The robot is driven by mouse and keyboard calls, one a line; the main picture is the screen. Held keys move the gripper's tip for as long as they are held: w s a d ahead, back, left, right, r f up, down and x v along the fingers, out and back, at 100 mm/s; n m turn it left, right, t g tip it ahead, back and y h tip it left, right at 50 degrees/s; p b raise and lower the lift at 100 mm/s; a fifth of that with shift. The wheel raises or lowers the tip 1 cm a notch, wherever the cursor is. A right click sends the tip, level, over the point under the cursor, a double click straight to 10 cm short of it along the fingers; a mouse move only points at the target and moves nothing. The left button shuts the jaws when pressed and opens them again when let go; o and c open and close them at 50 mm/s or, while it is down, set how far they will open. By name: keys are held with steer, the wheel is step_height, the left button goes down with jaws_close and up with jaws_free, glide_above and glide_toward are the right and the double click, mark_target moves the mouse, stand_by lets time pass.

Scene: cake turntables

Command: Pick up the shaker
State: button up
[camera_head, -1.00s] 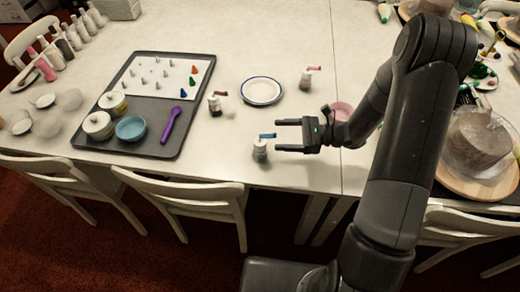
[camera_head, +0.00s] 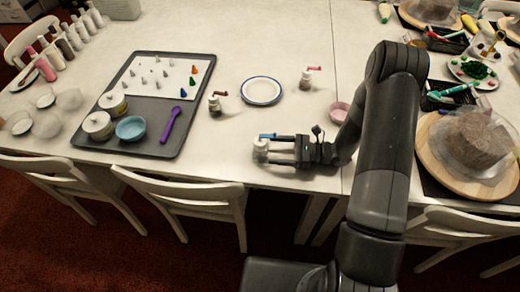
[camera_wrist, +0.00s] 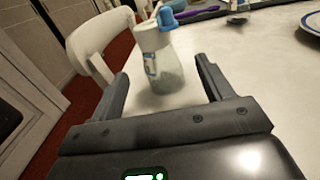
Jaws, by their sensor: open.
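The shaker, a small clear-and-white bottle with a blue top (camera_head: 260,150), stands upright near the table's front edge. It also shows in the wrist view (camera_wrist: 158,62), centred between my fingers with its blue top above them. My gripper (camera_head: 276,151) is open, level and pointing left at the shaker. In the head view its fingertips reach the shaker's right side, one finger on the far side and one on the near side. I cannot tell whether either finger touches it. Nothing is held.
Similar bottles with a dark red top (camera_head: 215,105) and a pink top (camera_head: 307,80) stand farther back. A white plate (camera_head: 262,91) lies between them. A grey tray (camera_head: 192,120) is at left, a pink bowl (camera_head: 340,112) behind my wrist. A white chair (camera_head: 185,195) stands in front.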

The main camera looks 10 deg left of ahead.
mark_target(260, 149)
steer(key=a, duration=0.6)
steer(key=shift+s, duration=0.25)
steer(key=c, duration=1.2)
